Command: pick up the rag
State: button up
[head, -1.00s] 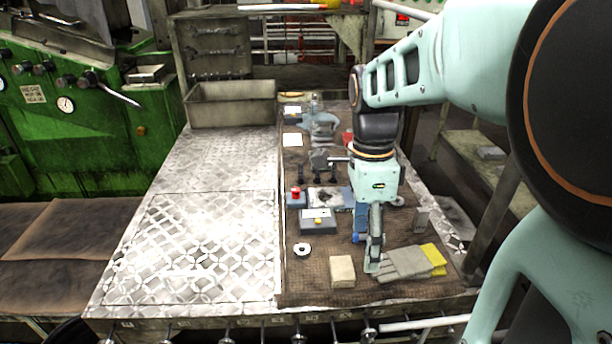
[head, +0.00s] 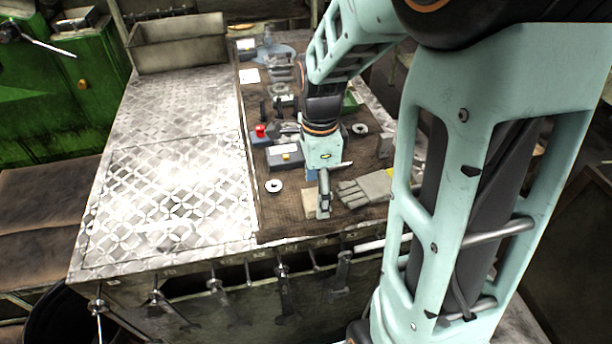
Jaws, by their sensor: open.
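A folded beige cloth, which looks like the rag (head: 309,203), lies on the brown mat (head: 285,222) near the bench's front edge. My gripper (head: 323,211) points down over its right side and hides part of it. The fingers are open, with no cloth visibly held. Whether the fingertips touch the cloth cannot be told from this angle.
Grey work gloves (head: 366,189) lie just right of my gripper. A metal ring (head: 273,186) lies to the left, and a grey box with a yellow button (head: 285,157) stands behind. The patterned metal bench top (head: 165,200) is clear.

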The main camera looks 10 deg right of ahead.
notch_tip(320, 180, down, 2)
jog(key=shift+f, duration=0.2)
jog(key=c, duration=1.1)
jog(key=shift+c, duration=0.2)
jog(key=shift+r, duration=0.15)
